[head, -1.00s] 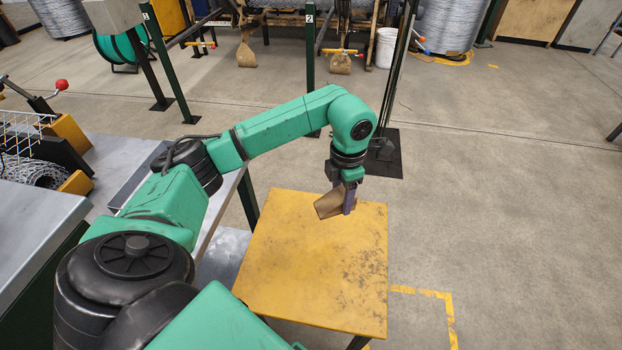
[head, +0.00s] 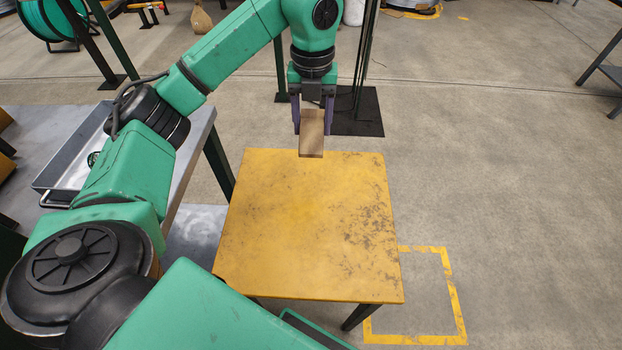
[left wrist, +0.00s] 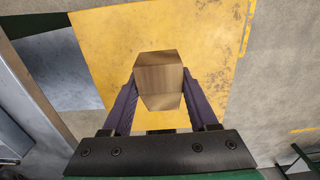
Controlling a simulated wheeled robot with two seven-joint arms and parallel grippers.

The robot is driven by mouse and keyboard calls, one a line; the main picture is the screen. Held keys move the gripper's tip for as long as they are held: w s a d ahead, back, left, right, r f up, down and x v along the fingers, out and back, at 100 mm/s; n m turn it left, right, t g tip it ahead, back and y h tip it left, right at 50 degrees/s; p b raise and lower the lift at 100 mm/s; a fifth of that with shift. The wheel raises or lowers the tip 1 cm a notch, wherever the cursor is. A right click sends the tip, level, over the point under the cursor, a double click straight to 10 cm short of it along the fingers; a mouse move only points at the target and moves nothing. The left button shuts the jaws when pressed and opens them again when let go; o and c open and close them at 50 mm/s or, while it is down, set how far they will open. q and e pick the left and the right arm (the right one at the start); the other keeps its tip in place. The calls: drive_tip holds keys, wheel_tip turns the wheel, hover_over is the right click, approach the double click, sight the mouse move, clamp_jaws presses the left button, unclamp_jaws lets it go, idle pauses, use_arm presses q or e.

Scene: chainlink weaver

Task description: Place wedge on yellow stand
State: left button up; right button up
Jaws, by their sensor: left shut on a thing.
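The brown wooden wedge (head: 312,134) is held between the purple fingers of my left gripper (head: 311,122). In the head view it hangs at the far edge of the yellow stand (head: 305,225), and it appears to be above the top. In the left wrist view the wedge (left wrist: 160,78) sits between both fingers (left wrist: 158,100), with the yellow top (left wrist: 210,45) behind it. The stand's top is bare. My right gripper is not in view.
A grey metal table with a tray (head: 70,165) stands left of the stand. Dark posts on a black base plate (head: 355,112) rise behind it. Yellow tape (head: 455,310) marks the floor at the right, where the floor is clear.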

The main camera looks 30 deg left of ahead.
sight(312, 176)
use_arm(q)
wheel_tip(312, 176, down, 14)
drive_tip(key=shift+r, duration=0.15)
drive_tip(key=o, duration=1.4)
wheel_tip(312, 176, up, 12)
drive_tip(key=shift+r, duration=0.1)
